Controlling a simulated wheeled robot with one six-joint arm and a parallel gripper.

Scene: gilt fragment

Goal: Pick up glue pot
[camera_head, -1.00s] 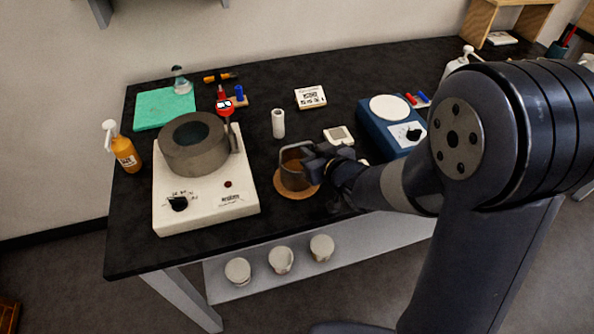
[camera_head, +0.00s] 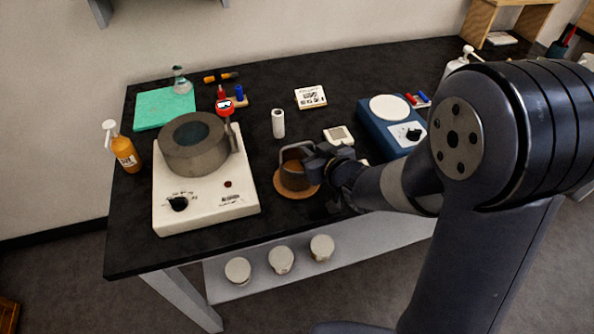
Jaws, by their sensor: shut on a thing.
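The glue pot (camera_head: 294,177) is a small dark pot at the front middle of the black bench. It shows over a round cork mat (camera_head: 292,194); I cannot tell whether its base touches the mat. My gripper (camera_head: 297,158) reaches in from the right and is shut on the pot near its top. The gripper's dark fingers and my wrist hide part of the pot's upper right side.
A white hotplate (camera_head: 205,202) with a grey ring-shaped bath (camera_head: 193,143) stands close on the left. A white cylinder (camera_head: 278,123) and a small white device (camera_head: 338,136) stand behind. A blue device (camera_head: 392,126) is to the right.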

